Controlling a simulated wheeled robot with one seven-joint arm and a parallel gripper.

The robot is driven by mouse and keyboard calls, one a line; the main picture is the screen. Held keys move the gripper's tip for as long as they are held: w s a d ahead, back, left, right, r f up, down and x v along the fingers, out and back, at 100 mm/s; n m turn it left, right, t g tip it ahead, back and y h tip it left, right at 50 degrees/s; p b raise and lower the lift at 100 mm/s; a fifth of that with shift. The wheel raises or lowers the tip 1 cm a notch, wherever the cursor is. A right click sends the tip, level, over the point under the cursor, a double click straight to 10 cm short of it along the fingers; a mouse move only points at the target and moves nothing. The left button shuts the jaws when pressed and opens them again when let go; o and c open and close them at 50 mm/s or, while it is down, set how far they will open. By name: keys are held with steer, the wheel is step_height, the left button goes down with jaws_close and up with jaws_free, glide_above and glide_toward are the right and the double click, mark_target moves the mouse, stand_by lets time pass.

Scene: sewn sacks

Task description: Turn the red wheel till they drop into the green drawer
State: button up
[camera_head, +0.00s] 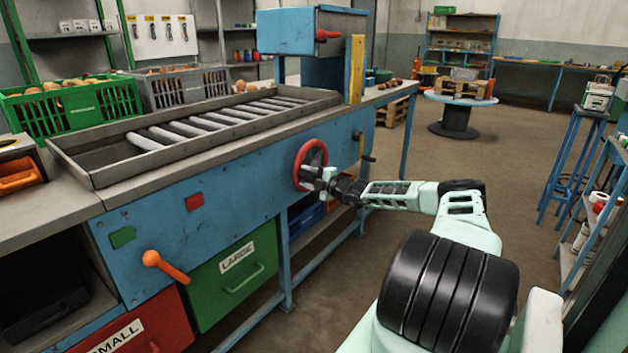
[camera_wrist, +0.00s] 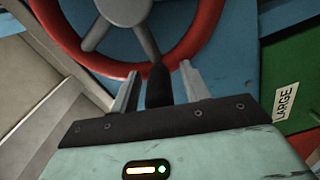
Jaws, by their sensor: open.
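The red wheel (camera_head: 301,160) is mounted on the front of the blue bench, and in the wrist view its red rim (camera_wrist: 190,45) and grey spokes fill the upper middle. My gripper (camera_head: 322,176) is at the wheel's lower right in the head view. In the wrist view my gripper (camera_wrist: 156,82) is open, its fingers at the lower rim with a dark handle (camera_wrist: 159,86) between them. I cannot tell whether they touch it. The green drawer (camera_head: 212,295), labelled LARGE, is under the bench and looks closed. Its label (camera_wrist: 286,103) shows at the wrist view's right.
A red drawer (camera_head: 170,318) marked SMALL sits left of the green one. An orange lever (camera_head: 165,266) sticks out above them. The bench carries a tray of grey rollers (camera_head: 205,124). Green (camera_head: 75,106) and grey crates stand behind. The floor right of the bench is open.

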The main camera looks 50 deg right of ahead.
steer(key=s, duration=1.7)
steer(key=shift+s+d+p, duration=0.15)
steer(key=shift+d+p, duration=0.15)
steer(key=shift+p, duration=0.15)
